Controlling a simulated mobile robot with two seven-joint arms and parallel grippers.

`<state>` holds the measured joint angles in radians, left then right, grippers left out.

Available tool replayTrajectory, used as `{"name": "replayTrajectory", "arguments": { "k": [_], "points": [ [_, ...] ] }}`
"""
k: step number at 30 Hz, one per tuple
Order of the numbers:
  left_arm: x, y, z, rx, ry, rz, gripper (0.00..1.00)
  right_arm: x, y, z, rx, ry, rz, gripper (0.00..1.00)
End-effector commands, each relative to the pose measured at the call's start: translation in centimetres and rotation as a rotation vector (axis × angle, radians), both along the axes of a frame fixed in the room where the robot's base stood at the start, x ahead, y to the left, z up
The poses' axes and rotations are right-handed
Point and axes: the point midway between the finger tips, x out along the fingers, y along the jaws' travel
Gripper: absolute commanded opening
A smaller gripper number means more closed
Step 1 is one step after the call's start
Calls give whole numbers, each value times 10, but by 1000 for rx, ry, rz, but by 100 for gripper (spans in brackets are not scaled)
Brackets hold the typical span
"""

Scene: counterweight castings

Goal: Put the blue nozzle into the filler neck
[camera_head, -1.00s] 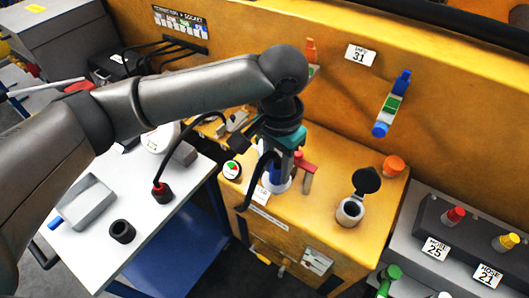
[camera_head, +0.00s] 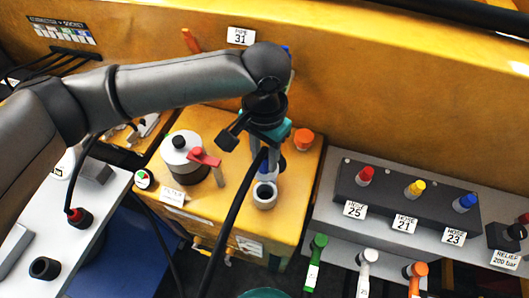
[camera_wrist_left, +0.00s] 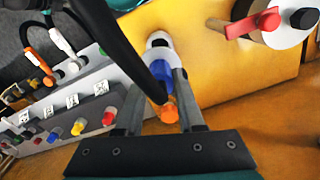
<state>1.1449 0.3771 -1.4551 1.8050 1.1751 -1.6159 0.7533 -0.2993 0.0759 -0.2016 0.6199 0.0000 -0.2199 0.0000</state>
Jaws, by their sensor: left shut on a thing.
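My left gripper (camera_head: 268,150) is shut on the blue nozzle (camera_wrist_left: 158,76), with a black hose (camera_head: 236,215) trailing from it towards the front. In the head view the nozzle is mostly hidden by the gripper and hose. The pale filler neck (camera_head: 264,196) stands on the yellow machine top, its dark mouth visible just below the gripper in the picture. It also shows in the wrist view (camera_wrist_left: 158,41), just beyond the nozzle. The nozzle appears over or beside the neck; I cannot tell whether they touch. The neck's lid is hidden. My right gripper is not in view.
An orange cap (camera_head: 303,138) sits behind the neck. A pot with a red lever (camera_head: 205,157) stands left. A dark panel with coloured hose plugs (camera_head: 400,195) lies right. The yellow wall (camera_head: 370,105) rises behind; a white table (camera_head: 85,235) is at left.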

Motion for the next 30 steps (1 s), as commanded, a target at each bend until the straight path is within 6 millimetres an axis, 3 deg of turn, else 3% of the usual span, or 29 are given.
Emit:
{"name": "replayTrajectory", "arguments": {
  "k": [6,18,30],
  "points": [
    [-1,0,4,0,3,0,0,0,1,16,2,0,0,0],
    [-1,0,-41,-1,2,0,0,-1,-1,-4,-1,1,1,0],
    [0,0,-58,-2,0,-1,0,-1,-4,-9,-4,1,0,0]
  ]
}}
